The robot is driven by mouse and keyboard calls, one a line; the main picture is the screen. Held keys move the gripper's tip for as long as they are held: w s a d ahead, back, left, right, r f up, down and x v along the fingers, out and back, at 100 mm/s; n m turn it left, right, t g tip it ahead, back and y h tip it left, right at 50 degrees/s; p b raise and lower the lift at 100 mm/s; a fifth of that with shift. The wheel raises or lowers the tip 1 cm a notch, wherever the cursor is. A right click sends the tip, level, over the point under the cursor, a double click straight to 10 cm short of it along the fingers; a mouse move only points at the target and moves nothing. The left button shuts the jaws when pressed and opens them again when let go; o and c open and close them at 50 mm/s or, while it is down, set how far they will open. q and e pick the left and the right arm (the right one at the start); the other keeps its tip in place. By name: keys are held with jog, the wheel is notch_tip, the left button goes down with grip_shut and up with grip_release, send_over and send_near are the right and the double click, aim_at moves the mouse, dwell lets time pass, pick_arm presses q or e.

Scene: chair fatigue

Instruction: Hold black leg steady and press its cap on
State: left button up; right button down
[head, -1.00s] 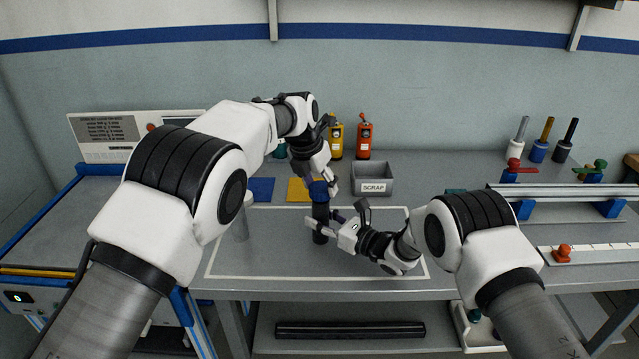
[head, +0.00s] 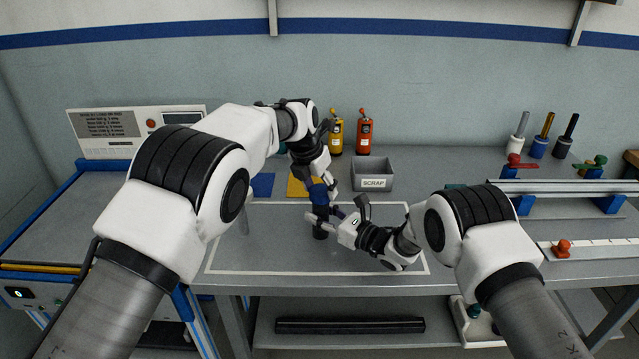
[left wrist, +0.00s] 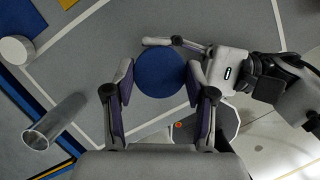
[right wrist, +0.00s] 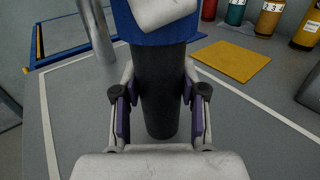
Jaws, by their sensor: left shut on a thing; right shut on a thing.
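The black leg (right wrist: 157,95) stands upright on the table inside the white outline; its lower end also shows in the head view (head: 320,232). The blue cap (left wrist: 161,73) is over the leg's top end, and in the right wrist view (right wrist: 152,38) its lower rim surrounds the leg. Whether it is fully seated is hidden. My left gripper (head: 320,190) comes from above and is shut on the blue cap. My right gripper (head: 324,222) is shut on the black leg from the side, below the cap.
A silver leg (left wrist: 55,121) is left of the blue cap, with a white cap (left wrist: 15,50) nearby. Blue (head: 262,185) and yellow (right wrist: 232,60) mats lie behind. The scrap bin (head: 373,176) stands back right. The front of the outlined area is clear.

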pick_arm(q)
jog(key=shift+f, duration=0.4)
jog(key=o, duration=0.9)
jog(key=shift+r, duration=0.1)
pick_arm(e)
jog(key=c, duration=0.6)
grip_release()
pick_arm(q)
jog(key=v, duration=1.1)
jog(key=shift+s+a+r, duration=0.1)
jog(key=shift+s+r, duration=0.1)
jog(key=shift+r, duration=0.15)
pick_arm(e)
jog(key=shift+o, duration=0.2)
